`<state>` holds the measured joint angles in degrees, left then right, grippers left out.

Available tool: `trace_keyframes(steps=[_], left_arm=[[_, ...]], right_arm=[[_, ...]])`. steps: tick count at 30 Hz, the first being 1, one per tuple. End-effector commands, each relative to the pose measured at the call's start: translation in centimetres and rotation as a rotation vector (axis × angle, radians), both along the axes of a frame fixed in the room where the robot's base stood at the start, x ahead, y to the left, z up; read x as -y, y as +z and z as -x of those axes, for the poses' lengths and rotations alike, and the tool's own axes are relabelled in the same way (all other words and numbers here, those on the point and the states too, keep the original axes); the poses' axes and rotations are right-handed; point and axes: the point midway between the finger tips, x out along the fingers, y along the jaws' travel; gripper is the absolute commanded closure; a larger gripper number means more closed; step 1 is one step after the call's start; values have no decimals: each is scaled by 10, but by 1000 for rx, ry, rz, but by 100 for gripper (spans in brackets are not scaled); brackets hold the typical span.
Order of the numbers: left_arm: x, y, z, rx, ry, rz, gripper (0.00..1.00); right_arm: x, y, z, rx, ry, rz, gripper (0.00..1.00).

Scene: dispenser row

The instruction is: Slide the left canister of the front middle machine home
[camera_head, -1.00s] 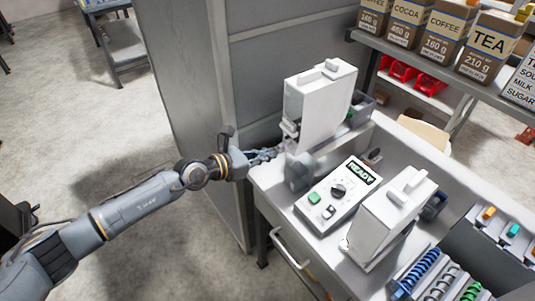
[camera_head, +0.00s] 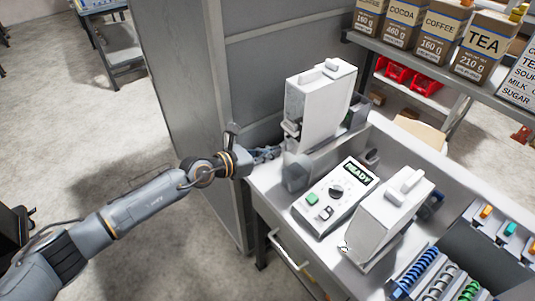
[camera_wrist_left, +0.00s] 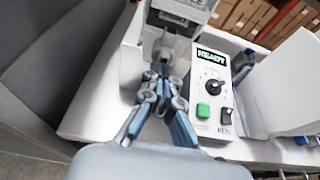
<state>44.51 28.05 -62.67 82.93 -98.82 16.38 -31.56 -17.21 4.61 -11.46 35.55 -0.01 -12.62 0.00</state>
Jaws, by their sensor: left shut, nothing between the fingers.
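The left canister (camera_head: 318,108) is a tall white box with a grip on top, standing upright on the left side of the machine. Its lower front shows in the wrist view (camera_wrist_left: 184,18). The front middle machine has a white control panel (camera_head: 324,213) with a lit READY display, a dial and a green button. My left gripper (camera_head: 279,151) is shut and empty, with its fingertips at the canister's lower front. In the wrist view the fingertips (camera_wrist_left: 163,48) are close against that front; exact contact is hard to tell. My right gripper is not in view.
A second white canister (camera_head: 387,220) stands right of the panel. A grey cabinet (camera_head: 190,110) rises left of the machine, near my arm. Labelled bags (camera_head: 481,47) stand on a shelf behind. A tray with coloured coils (camera_head: 418,272) is at the lower right.

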Motion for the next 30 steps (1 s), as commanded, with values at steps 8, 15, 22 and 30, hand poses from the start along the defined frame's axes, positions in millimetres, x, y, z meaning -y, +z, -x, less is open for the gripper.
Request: trace_keyframes(steps=[8, 15, 22, 30], left_arm=[[10, 0, -7, 1, -1, 0, 100], [18, 0, -12, 0, -1, 1, 100], [22, 0, -16, 0, 0, 0, 100], [25, 1, -17, 1, 0, 1, 100]], right_arm=[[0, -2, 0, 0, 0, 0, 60], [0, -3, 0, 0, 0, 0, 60], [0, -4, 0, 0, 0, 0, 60], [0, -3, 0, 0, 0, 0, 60]])
